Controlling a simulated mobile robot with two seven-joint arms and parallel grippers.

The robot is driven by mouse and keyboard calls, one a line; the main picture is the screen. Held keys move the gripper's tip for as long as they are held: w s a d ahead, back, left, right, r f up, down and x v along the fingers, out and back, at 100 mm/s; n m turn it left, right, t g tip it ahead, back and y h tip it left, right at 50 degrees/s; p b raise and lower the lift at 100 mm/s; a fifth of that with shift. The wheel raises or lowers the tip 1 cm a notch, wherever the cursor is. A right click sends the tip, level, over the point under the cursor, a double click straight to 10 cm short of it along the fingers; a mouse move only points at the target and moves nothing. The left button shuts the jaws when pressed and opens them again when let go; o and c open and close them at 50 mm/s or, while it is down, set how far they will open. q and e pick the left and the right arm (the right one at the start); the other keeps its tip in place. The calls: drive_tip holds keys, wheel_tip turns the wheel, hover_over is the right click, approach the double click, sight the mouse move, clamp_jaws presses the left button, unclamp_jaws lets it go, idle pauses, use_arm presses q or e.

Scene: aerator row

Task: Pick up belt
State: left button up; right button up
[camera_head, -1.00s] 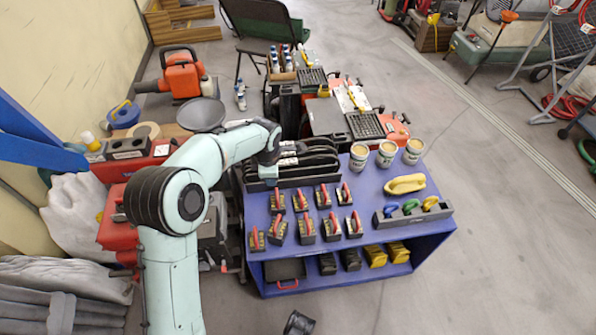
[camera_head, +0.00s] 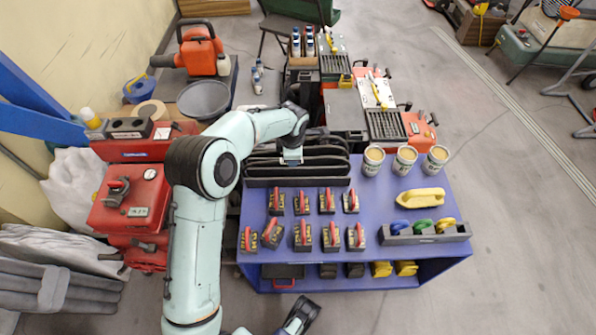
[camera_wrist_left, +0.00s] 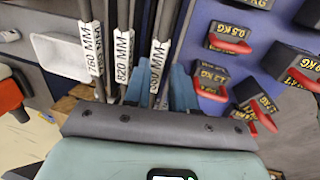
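Several black belts (camera_head: 265,163) stand on edge side by side in a rack at the back left of the blue table. In the left wrist view they run as dark strips with white tags; two tags read 760 MM (camera_wrist_left: 92,48) and 820 MM (camera_wrist_left: 123,55). My left gripper (camera_head: 292,160) is down at the belts. In the left wrist view its blue fingers (camera_wrist_left: 158,88) are apart, with a third tagged belt (camera_wrist_left: 158,65) between them; contact cannot be made out.
Several red-handled weights (camera_head: 303,237) stand on the blue table (camera_head: 370,205) right in front of the rack. Three cups (camera_head: 405,160), a yellow float (camera_head: 420,196) and a grey holder (camera_head: 428,234) are to the right. Red machines (camera_head: 130,205) stand left.

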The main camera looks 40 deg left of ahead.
use_arm(q)
drive_tip(key=f, duration=0.1)
drive_tip(key=f+b, duration=0.1)
drive_tip(key=f, duration=0.1)
drive_tip(key=w+a+f, duration=0.1)
drive_tip(key=f, duration=0.1)
drive_tip(key=shift+f, duration=0.1)
clamp_jaws()
use_arm(e)
drive_tip(key=shift+w+d+f, duration=0.25)
drive_tip(key=shift+w+f, duration=0.05)
drive_tip(key=shift+f, duration=0.15)
drive_tip(key=shift+w+d+f, duration=0.25)
drive_tip(key=shift+f, duration=0.15)
